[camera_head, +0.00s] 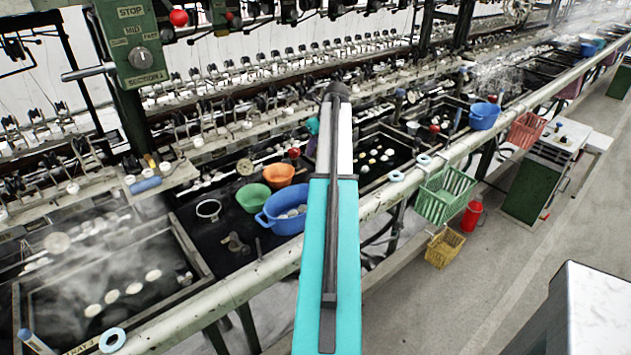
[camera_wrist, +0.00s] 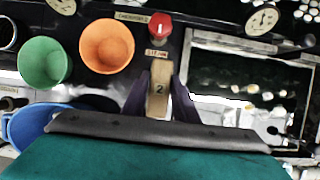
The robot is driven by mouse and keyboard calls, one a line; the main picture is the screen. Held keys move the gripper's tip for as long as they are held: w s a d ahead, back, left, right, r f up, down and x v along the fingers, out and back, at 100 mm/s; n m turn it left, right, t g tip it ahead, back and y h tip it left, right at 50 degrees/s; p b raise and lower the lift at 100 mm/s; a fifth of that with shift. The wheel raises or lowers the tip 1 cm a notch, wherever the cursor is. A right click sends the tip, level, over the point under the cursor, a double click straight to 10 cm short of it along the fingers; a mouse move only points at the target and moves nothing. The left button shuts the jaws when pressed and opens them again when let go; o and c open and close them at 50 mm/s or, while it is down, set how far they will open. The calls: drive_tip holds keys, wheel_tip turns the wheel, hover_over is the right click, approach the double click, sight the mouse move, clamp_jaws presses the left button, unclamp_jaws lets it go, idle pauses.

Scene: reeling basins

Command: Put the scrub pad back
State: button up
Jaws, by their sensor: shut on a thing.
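I cannot tell whether the block is the scrub pad; nothing else stands out clearly as one. In the head view my teal arm covers most of the gripper, and only a bit of teal and purple (camera_head: 311,138) shows beside it. The block is hidden there. What lies directly under the gripper is also hidden.
A green bowl (camera_head: 253,197), an orange bowl (camera_head: 279,174) and a blue basin (camera_head: 277,222) stand left of my arm. A dark water basin (camera_head: 376,181) lies to the right. Green (camera_head: 446,192) and red (camera_head: 526,131) baskets hang on the front rail.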

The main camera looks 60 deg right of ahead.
drive_tip(key=shift+f, duration=0.1)
drive_tip(key=shift+f+p, duration=0.65)
drive_tip(key=shift+f, duration=2.4)
drive_tip(key=shift+f, duration=0.1)
drive_tip(key=shift+f+p, duration=0.45)
drive_tip(key=shift+f, duration=1.3)
drive_tip(key=shift+f, duration=0.1)
drive_tip(key=o, duration=1)
drive_tip(key=shift+c, duration=0.2)
drive_tip(key=b+v, duration=0.2)
drive_tip(key=v, duration=1)
